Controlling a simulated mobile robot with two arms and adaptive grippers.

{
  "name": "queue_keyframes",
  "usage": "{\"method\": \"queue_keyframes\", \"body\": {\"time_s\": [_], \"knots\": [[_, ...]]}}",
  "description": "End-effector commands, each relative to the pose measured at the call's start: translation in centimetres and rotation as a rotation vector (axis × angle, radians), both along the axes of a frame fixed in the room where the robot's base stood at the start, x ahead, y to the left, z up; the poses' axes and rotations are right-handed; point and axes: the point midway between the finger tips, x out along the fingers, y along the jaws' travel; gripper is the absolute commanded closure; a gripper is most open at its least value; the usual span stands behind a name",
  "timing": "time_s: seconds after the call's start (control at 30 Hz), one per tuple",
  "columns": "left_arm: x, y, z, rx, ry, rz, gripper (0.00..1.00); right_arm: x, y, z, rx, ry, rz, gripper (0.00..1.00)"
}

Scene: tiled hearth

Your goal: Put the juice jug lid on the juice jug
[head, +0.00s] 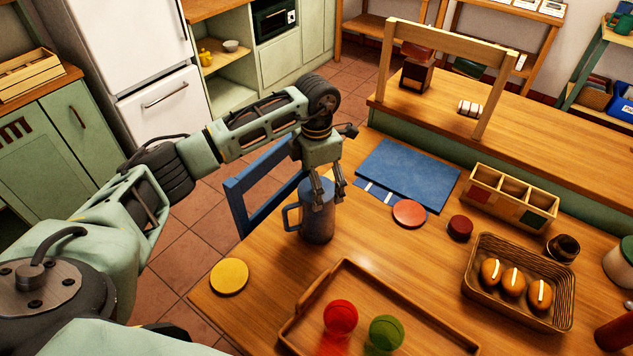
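A blue-grey jug (318,222) with a handle on its left side stands upright on the wooden table. My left gripper (329,196) points down at the jug's top, and its fingers overlap the upper part of the jug in the head view. The fingers look a little apart. The jug's rim is mostly hidden behind them, so I cannot tell whether a lid is between the fingers or on the jug. No separate piece is clearly recognisable as the jug lid. My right gripper is not in view.
A yellow disc (229,276), red-orange disc (409,213), dark red round piece (460,227) and blue board (408,173) lie on the table. A wooden tray (309,299) with red and green balls is in front. A bread basket (519,312) and divided box (511,196) stand right.

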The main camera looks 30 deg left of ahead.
Motion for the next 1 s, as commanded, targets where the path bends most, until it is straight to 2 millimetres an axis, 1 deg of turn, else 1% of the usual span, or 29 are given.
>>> {"method": "queue_keyframes", "body": {"time_s": [0.23,0.37,0.47,0.7,0.8,0.9,1.0], "knots": [[0.0,0.0,0.0,0.0,0.0,0.0,0.08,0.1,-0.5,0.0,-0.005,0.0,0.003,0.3],[0.1,0.0,1.0,0.0,-0.002,0.0,0.08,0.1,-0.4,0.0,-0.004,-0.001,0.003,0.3],[0.1,0.0,2.6,0.0,-0.005,-0.001,0.08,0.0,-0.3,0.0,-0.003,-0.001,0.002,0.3],[0.2,0.0,7.8,0.0,-0.005,-0.001,0.08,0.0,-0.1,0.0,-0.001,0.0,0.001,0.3],[0.1,0.0,9.6,0.0,-0.004,-0.001,0.08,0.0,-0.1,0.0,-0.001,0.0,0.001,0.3],[0.1,0.0,10.9,0.0,-0.001,0.0,0.08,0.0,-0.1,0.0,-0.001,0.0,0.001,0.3],[0.1,0.0,11.7,-0.001,-0.001,0.0,0.08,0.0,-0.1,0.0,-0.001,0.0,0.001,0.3]]}}
